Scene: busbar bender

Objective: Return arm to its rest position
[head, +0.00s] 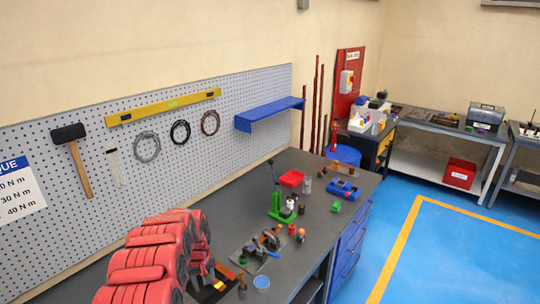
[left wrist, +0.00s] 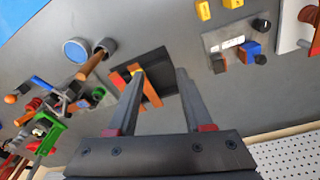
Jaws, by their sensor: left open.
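My left arm (head: 150,262), with red padded covers, reaches in over the near left end of the grey workbench (head: 240,205). In the left wrist view, my left gripper (left wrist: 160,73) is open, its two dark fingers apart with nothing held. It is above a black tray (left wrist: 158,60) that holds orange-brown strips (left wrist: 150,92). In the head view the fingers are largely hidden by the arm. My right gripper is in neither view.
A green lever tool (head: 283,208), a red bin (head: 291,178), blue blocks (head: 344,189) and a cup (head: 262,283) stand on the bench. A pegboard (head: 240,95) with a blue shelf (head: 268,114) rises behind. Blue floor (head: 440,260) is clear at right.

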